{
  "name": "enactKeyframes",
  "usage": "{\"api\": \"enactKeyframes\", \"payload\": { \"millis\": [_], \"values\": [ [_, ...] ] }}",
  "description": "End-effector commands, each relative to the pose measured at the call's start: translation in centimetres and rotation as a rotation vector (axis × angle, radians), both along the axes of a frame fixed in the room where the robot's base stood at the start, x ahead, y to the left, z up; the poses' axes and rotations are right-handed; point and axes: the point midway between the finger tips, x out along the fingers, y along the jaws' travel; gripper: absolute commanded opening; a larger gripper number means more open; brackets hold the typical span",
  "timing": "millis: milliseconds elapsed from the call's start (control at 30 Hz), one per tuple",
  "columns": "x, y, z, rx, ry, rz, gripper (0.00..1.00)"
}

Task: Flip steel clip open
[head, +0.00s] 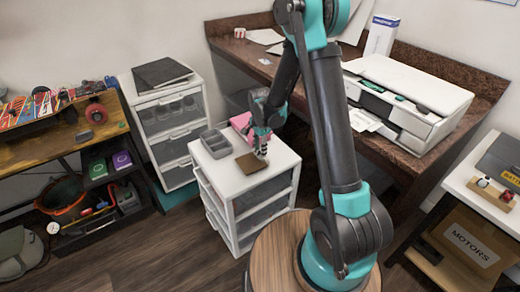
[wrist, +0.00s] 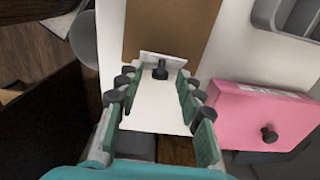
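A brown board (head: 249,164) lies flat on top of the white drawer unit, and it also shows in the wrist view (wrist: 168,28). The pale steel clip (wrist: 175,62) with a dark knob (wrist: 160,69) sits across the board's near edge in the wrist view. The clip looks flat against the board. My gripper (wrist: 158,82) is open, with its fingers on either side of the clip's knob and nothing visible between them but the knob and white top. In the head view my gripper (head: 261,151) points down at the board's edge and hides the clip. Whether the fingers touch the clip is unclear.
A pink box (wrist: 265,118) with a dark knob lies right of my gripper in the wrist view. A grey divided tray (head: 216,144) stands on the drawer unit (head: 268,183). A printer (head: 410,90) sits on the brown desk at right. Another drawer unit (head: 168,118) stands behind left.

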Motion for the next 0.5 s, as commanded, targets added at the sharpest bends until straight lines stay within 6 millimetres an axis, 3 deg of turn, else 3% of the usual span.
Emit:
{"api": "enactKeyframes", "payload": {
  "millis": [33,267,500],
  "values": [
    [0.0,0.0,0.01,0.0,0.0,0.0,0.3],
    [0.0,0.0,0.02,0.0,0.0,0.0,0.01],
    [0.03,-0.04,0.03,0.004,0.003,-0.001,0.0]
  ]
}}
